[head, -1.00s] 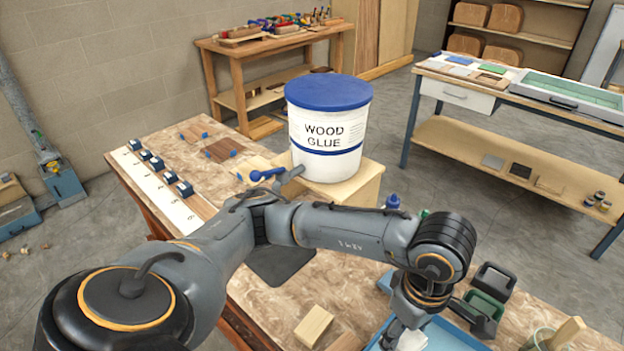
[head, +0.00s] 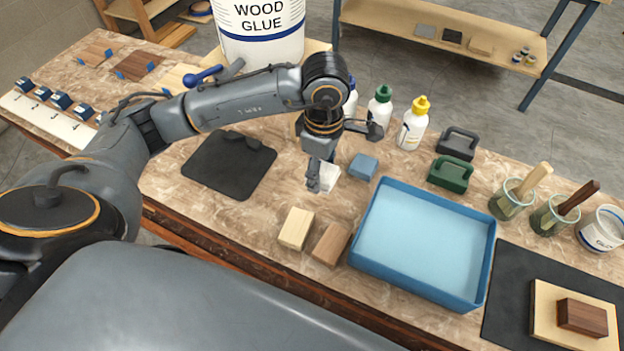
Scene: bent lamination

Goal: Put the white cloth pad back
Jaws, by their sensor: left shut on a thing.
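The white cloth pad (head: 329,177) is between the fingers of my left gripper (head: 318,180), which is shut on it. The fingers hide part of the pad. The gripper points down over the bench, left of the blue tray (head: 489,262) and beside a small blue block (head: 363,167). I cannot tell whether the pad touches the bench top. My right gripper is not in view.
Two wooden blocks, one pale (head: 296,228) and one brown (head: 331,243), lie in front. Glue bottles (head: 413,124) stand behind. A black mat (head: 229,165) lies left. Black and green handled blocks (head: 450,174) and jars (head: 511,200) stand right. The tray looks empty.

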